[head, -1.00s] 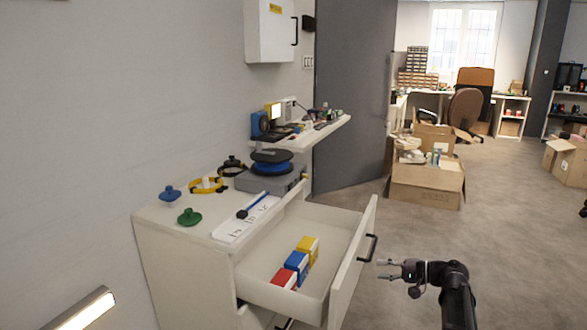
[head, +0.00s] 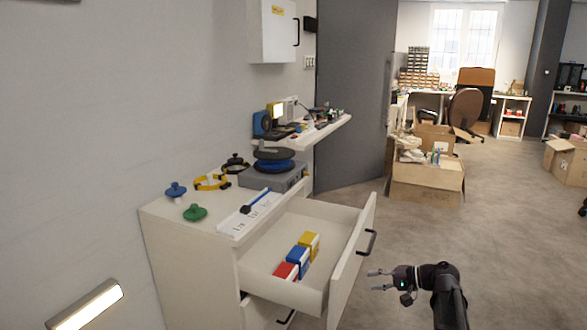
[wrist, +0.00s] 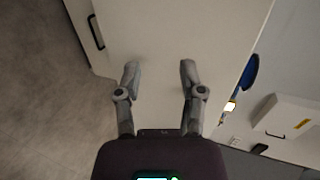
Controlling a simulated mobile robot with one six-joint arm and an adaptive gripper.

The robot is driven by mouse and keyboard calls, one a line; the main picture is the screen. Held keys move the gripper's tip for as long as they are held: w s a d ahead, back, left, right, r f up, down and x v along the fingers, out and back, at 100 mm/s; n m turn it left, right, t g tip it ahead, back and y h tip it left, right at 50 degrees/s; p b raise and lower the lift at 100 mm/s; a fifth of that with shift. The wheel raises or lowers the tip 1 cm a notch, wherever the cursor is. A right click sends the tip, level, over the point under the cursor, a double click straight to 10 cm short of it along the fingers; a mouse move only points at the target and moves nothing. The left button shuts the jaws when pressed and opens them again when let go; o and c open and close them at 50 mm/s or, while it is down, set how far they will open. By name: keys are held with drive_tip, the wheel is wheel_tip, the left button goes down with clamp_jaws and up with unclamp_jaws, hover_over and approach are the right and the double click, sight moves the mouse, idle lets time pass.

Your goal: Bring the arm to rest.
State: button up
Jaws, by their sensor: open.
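My gripper (head: 374,280) is open, its two fingers apart with nothing between them. It is in the air at the lower right of the head view, just right of the pulled-out drawer's front. My arm reaches up to it from the bottom edge. In the wrist view the gripper (wrist: 159,68) shows both fingers spread against a pale panel (wrist: 160,35).
The open drawer (head: 345,262) holds a red box (head: 287,271), a blue box (head: 298,261) and a yellow box (head: 309,244). The white cabinet (head: 190,260) carries lids and a spool. Cartons (head: 427,182) stand farther back. Floor right of my arm is clear.

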drive_tip(key=s+a+f+n+g+h+p, duration=0.1)
drive_tip(key=s+a+f+n+g+h, duration=0.15)
drive_tip(key=s+f+h, duration=0.4)
drive_tip(key=s+a+f+n+g+h+p, duration=0.2)
drive_tip(key=s+a+f+g+h, duration=0.15)
drive_tip(key=s+h, duration=0.45)
wheel_tip(320, 180, up, 39)
drive_tip(key=y+p, duration=0.1)
drive_tip(key=p, duration=3.7)
drive_tip(key=shift+s+a+t, duration=0.3)
drive_tip(key=shift+a+t, duration=0.1)
drive_tip(key=shift+f+y, duration=0.15)
drive_tip(key=shift+y, duration=0.1)
